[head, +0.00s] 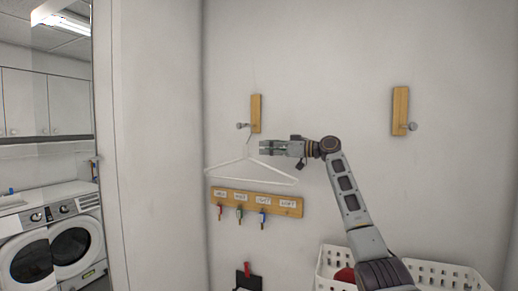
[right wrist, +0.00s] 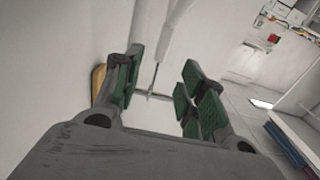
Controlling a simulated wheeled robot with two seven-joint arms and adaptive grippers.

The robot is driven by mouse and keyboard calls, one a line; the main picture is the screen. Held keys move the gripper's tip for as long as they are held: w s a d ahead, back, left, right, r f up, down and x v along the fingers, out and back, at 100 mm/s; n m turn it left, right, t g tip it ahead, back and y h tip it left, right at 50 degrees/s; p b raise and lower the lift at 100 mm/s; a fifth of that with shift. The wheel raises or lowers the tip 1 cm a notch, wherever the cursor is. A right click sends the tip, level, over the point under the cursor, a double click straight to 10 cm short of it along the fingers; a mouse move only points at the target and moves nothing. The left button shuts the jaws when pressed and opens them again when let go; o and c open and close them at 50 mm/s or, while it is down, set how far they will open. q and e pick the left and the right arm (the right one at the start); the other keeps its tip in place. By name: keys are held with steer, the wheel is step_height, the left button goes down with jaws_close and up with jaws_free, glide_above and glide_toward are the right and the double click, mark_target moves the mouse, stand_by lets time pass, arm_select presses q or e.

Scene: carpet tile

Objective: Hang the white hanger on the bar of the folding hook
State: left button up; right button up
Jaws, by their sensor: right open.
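The white hanger (head: 226,163) is upright against the wall below the left folding hook (head: 256,113). Its thin wire hook reaches up to the short metal bar (head: 243,125) and appears to hang on it; the exact contact is too small to tell. My right gripper (head: 262,147) is just right of the hanger's neck, pointing left, with its jaws open. In the right wrist view, the open green-padded fingers (right wrist: 158,87) stand apart, with the white hanger's neck (right wrist: 178,28) and thin metal parts visible beyond and between them. My left gripper is not in view.
A wooden key rack (head: 270,202) with several labels and keys is below the hanger. A second wooden hook (head: 400,112) is on the right, its bar empty. White baskets (head: 440,275) stand at lower right. Washing machines (head: 75,243) are at far left.

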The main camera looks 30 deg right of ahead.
steer(key=shift+v, duration=2.1)
